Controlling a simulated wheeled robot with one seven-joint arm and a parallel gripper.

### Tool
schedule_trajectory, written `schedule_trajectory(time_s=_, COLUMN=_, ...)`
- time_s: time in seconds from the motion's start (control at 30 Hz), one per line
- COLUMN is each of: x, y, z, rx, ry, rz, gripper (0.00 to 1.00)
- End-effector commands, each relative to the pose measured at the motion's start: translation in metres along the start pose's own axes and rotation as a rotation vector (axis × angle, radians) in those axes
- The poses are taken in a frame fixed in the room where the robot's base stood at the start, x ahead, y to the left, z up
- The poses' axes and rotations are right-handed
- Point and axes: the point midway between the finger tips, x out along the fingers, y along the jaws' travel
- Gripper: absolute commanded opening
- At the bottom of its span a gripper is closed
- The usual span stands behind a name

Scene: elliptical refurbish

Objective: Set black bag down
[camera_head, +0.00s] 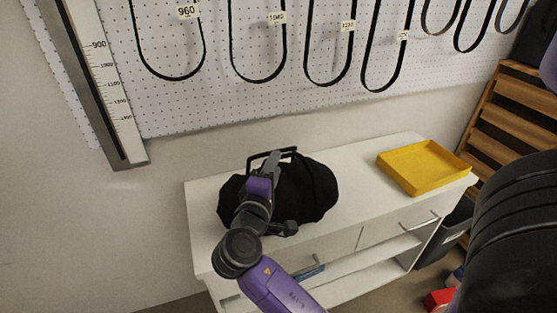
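The black bag (312,192) is a dark, rounded, soft bag at the middle of the white cabinet top (355,160). It appears to rest on that surface, though its underside is partly hidden by my arm. Its handle (284,153) stands up at the bag's back upper edge. My gripper (272,164) is over the bag's left part, with its tip at the handle. The fingers are small and dark against the bag, so I cannot tell whether they are closed on the handle.
A yellow tray (424,165) sits on the cabinet's right end. A pegboard (330,55) with hanging black belts covers the wall behind. A metal ruler (101,85) hangs at left. A wooden slatted rack (510,118) stands at right. The cabinet top is clear between bag and tray.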

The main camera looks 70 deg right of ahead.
Motion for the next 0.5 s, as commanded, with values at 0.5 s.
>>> schedule_trajectory(time_s=0.5, x=-0.064, y=0.0, z=0.0, rx=0.0, ry=0.001, rz=0.0, gripper=0.36)
